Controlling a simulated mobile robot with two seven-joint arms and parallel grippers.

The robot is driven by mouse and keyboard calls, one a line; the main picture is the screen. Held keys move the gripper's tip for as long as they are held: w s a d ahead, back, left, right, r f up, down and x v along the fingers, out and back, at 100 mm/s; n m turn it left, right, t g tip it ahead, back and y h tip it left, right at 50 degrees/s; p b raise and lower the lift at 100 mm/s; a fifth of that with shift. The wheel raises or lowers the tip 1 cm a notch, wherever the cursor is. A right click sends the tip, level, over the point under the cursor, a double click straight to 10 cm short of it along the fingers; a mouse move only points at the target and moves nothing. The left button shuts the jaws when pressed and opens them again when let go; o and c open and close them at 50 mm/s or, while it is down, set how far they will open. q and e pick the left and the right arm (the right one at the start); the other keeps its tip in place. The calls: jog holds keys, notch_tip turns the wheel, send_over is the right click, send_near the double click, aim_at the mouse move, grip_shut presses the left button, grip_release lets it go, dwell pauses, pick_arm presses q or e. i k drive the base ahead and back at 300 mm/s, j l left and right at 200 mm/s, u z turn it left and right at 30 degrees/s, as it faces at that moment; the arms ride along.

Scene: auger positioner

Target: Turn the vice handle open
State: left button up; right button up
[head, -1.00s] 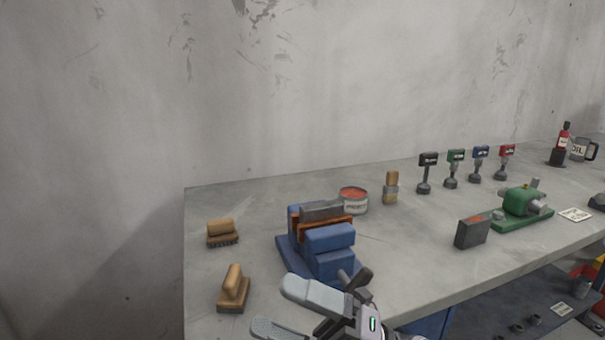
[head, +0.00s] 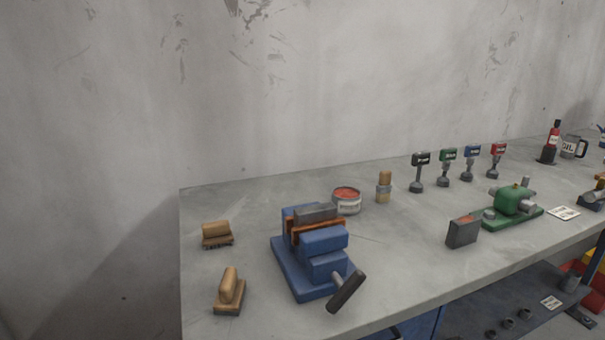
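The blue vice (head: 306,282) stands on the left part of the grey workbench. Its jaws (head: 318,226) have orange-brown edges and a grey block shows between or on them. The vice handle (head: 346,291) is a dark grey bar at the front right end of the vice, on a short light screw. The bar is slanted, with its lower end to the left. Nothing touches the handle. Neither of my grippers shows in the head view.
Two wooden brushes (head: 217,234) (head: 229,291) lie left of the vice. A tin (head: 346,200) and a wood-handled brush (head: 384,187) stand behind it. A grey box (head: 462,232) and a green machine (head: 512,203) are to the right. The bench top between vice and box is clear.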

aim_at(346, 290)
jog(key=l+u, duration=0.15)
jog(key=u, duration=0.4)
jog(key=l+u, duration=0.25)
jog(key=l, duration=0.15)
jog(key=l+u, duration=0.35)
jog(key=l, duration=0.35)
jog(key=k+l+u, duration=0.15)
jog(key=l, duration=0.3)
jog(key=k+l, duration=0.1)
jog(key=l, duration=0.55)
jog(key=k+l, duration=0.1)
jog(key=l, duration=0.55)
